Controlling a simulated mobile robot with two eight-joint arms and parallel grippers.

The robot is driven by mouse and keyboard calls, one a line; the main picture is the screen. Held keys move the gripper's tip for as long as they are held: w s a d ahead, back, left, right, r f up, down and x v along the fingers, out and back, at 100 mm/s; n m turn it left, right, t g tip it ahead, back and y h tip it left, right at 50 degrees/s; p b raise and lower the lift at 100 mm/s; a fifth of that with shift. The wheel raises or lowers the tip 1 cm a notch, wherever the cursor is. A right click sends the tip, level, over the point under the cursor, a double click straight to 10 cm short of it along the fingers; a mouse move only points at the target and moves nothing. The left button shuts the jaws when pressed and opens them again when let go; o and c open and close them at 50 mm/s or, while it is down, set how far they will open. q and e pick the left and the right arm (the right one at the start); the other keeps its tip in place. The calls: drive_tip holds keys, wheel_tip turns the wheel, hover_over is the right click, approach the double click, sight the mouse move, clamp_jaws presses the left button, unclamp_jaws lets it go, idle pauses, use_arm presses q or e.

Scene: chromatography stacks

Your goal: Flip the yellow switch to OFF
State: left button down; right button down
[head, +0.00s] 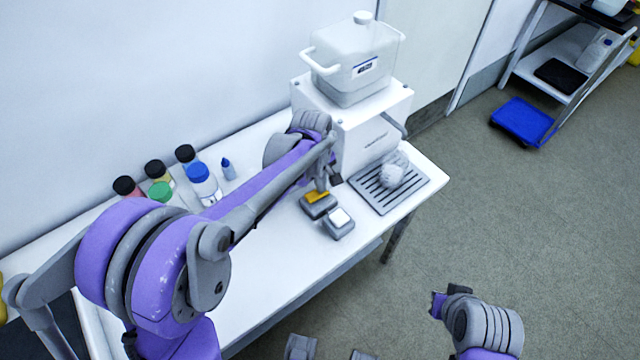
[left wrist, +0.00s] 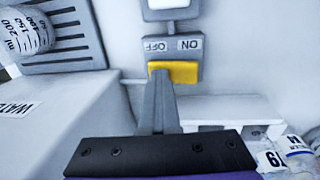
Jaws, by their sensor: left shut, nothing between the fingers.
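The yellow switch (head: 316,197) is a yellow rocker on a small grey box near the front edge of the white table. In the left wrist view the yellow switch (left wrist: 183,72) lies below upside-down labels, OFF at left and ON at right. My left gripper (head: 322,187) is shut and empty, its tips over the yellow switch. In the left wrist view the left gripper's tips (left wrist: 158,72) overlap the left, OFF-side part of the rocker; contact is unclear. My right gripper (head: 438,304) is over the floor at lower right; its fingers are not clear.
A second grey box with a white switch (head: 339,218) stands beside it. A white machine (head: 372,135) with a water tank (head: 355,72) stands behind, with a drip tray (head: 415,190) holding a beaker (head: 393,170).

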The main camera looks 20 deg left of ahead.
sight(313, 194)
use_arm(q)
drive_tip(key=shift+s+a, duration=0.1)
drive_tip(key=shift+s, duration=0.05)
drive_tip(key=shift+s+a, duration=0.15)
drive_tip(key=shift+s, duration=0.1)
drive_tip(key=shift+s+a+r, duration=0.15)
drive_tip(key=shift+s+a, duration=0.15)
drive_tip(key=shift+w, duration=0.1)
drive_tip(key=shift+r+p, duration=0.4)
drive_tip(key=shift+r, duration=0.05)
drive_tip(key=r+p, duration=0.2)
drive_tip(key=r, duration=0.1)
drive_tip(key=shift+a, duration=0.3)
wheel_tip(313, 194, up, 10)
drive_tip(key=s, duration=0.2)
drive_tip(key=shift+a, duration=0.4)
